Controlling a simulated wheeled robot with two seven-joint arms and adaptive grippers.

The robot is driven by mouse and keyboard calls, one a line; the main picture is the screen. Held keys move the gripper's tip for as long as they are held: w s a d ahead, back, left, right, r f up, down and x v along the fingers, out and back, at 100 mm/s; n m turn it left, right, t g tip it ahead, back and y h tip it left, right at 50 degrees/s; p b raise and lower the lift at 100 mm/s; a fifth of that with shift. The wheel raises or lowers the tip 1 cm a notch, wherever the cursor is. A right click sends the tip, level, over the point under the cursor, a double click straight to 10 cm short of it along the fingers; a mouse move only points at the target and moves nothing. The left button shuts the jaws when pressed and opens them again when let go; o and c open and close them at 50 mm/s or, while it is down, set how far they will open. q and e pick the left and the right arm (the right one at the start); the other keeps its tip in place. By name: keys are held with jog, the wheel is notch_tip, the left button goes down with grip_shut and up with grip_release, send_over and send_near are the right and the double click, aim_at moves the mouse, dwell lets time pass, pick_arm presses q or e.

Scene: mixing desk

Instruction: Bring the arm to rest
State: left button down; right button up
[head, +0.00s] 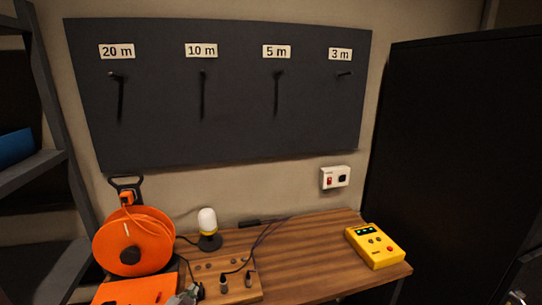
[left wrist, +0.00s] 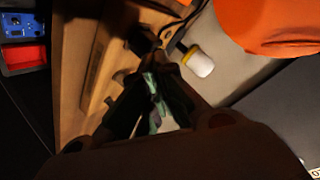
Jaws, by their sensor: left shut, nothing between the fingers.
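My left gripper (head: 188,297) shows at the bottom edge of the head view, low by the front of the wooden socket board (head: 240,288). In the left wrist view its dark fingers (left wrist: 155,85) are together, with nothing held between them. The board and its dark plugs lie just beyond the fingertips. Most of the left arm is out of the head view. A small grey and black part at the bottom right corner of the head view may belong to my right gripper; its fingers cannot be made out.
An orange cable reel (head: 150,228) and a white-topped lamp (head: 208,222) stand close by the left gripper. A yellow tester (head: 375,246) is at the desk's right end. The desk's middle (head: 310,250) is mostly clear. The pegboard (head: 235,130) above has empty hooks.

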pick_arm(q)
jog(key=s+f+n+g+h, duration=0.1)
jog(key=s+f+n+g, duration=0.1)
jog(key=s+f+g, duration=0.5)
jog(key=s+f+n+g, duration=0.2)
jog(key=s+f, duration=0.3)
jog(key=s, duration=0.6)
jog(key=s+f+g, duration=0.1)
jog(key=s+f, duration=0.2)
jog(key=f, duration=3)
jog(key=s+a+f, duration=0.1)
jog(key=s+f, duration=0.8)
jog(key=s, duration=0.2)
jog(key=s+a+f+g, duration=0.1)
jog(key=s+a+f, duration=0.1)
jog(key=s+f, duration=0.8)
jog(key=shift+s+a, duration=0.3)
jog(key=shift+s, duration=0.25)
